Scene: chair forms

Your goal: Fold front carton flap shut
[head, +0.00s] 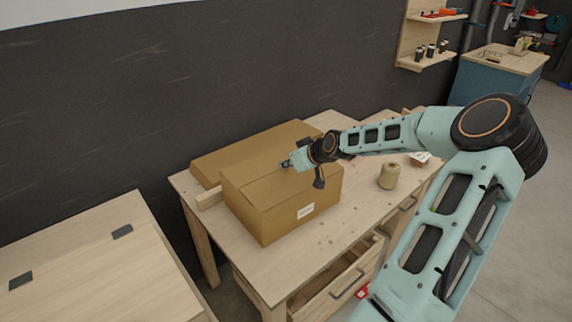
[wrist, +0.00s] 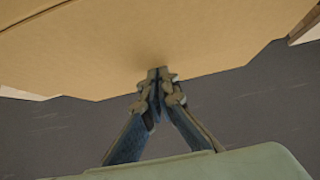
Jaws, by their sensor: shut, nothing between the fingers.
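A brown cardboard carton (head: 262,222) with a white label on its front stands on the wooden workbench (head: 325,240). A front top panel lies about level over it. A wider cardboard panel (head: 215,168) spreads out behind, toward the wall; whether it is the carton's rear flap I cannot tell. My gripper (head: 287,163) is shut and empty at the top of the carton, around its middle. In the wrist view the shut fingertips (wrist: 158,73) meet or nearly meet a broad cardboard face (wrist: 150,45); contact is not certain.
A wooden strip (head: 209,198) sticks out at the carton's left. A spool of twine (head: 389,177) stands to its right on the bench. A drawer (head: 335,285) below is pulled open. Another wooden table (head: 95,265) is at the left, and a dark wall (head: 150,100) stands behind.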

